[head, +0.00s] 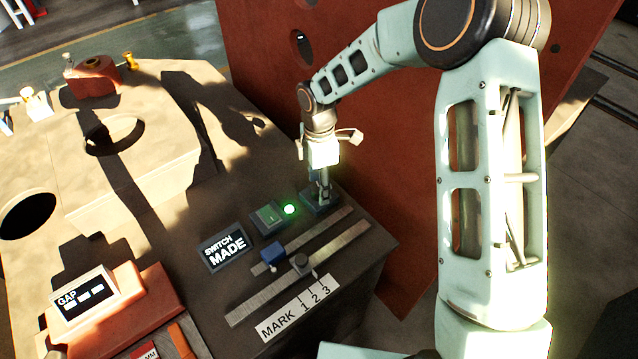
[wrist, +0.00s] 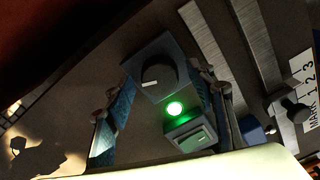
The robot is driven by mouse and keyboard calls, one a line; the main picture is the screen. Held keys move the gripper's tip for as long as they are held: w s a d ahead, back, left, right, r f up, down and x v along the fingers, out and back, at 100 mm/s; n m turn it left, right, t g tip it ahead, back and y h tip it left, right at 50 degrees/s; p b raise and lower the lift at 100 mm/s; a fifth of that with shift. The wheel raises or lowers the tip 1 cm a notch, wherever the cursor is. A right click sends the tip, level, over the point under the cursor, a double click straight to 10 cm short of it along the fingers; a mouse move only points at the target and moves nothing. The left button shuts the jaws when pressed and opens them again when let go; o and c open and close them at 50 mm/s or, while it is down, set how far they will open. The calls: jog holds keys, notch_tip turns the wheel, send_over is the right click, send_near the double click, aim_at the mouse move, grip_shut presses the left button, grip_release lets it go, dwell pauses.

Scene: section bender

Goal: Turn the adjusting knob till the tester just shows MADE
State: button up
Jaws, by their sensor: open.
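The adjusting knob (wrist: 160,73) is a round black knob with a white pointer line, on a dark square block. In the wrist view its pointer faces left and slightly down. My gripper (wrist: 166,88) is open, with one finger on each side of the knob block; I cannot tell if either touches. In the head view my gripper (head: 321,187) points down over the block (head: 316,208), hiding the knob. The tester display (head: 226,248) reads SWITCH MADE. A green lamp (head: 289,209) is lit beside a small switch box (head: 268,217); it also glows in the wrist view (wrist: 174,109).
Two metal rails (head: 297,274) lie in front, with a blue block (head: 272,253) and a dark round knob (head: 300,263) on them. A MARK 1 2 3 plate (head: 297,307) lies nearer. A GAP readout (head: 84,294) stands left. A red panel (head: 270,110) rises behind.

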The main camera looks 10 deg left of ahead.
jog(key=c, duration=1.2)
jog(key=shift+o, duration=0.2)
jog(key=shift+m, duration=0.3)
jog(key=m+b, duration=0.1)
jog(key=m, duration=0.2)
jog(key=shift+m+b, duration=0.3)
jog(key=shift+m, duration=0.1)
jog(key=m+b, duration=0.1)
jog(key=m, duration=0.3)
jog(key=shift+m, duration=0.3)
jog(key=m+b, duration=0.1)
jog(key=m, duration=0.5)
jog(key=shift+b, duration=0.35)
jog(key=m, duration=0.6)
jog(key=shift+m+b, duration=0.3)
jog(key=shift+b, duration=0.05)
